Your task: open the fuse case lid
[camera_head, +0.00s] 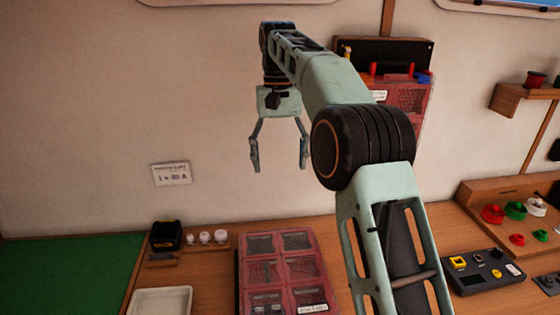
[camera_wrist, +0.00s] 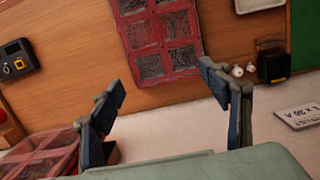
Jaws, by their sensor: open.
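A red case with a clear compartmented lid (camera_head: 277,254) lies flat on the table at the bottom centre of the head view, its lid shut. It also shows at the top of the wrist view (camera_wrist: 160,38). A second red compartmented case (camera_head: 408,97) stands against the wall behind my arm, partly hidden; part of a red case shows at the lower left of the wrist view (camera_wrist: 45,155). I cannot read the labels to tell which is the fuse case. My gripper (camera_head: 279,168) is open and empty, raised above the flat case and apart from it.
A black device (camera_head: 166,235), white knobs (camera_head: 206,238) and a white tray (camera_head: 160,302) sit left of the flat case. A green mat (camera_head: 60,270) lies farther left. A dark panel (camera_head: 485,271) and coloured spools (camera_head: 515,210) are at right. The air around the gripper is free.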

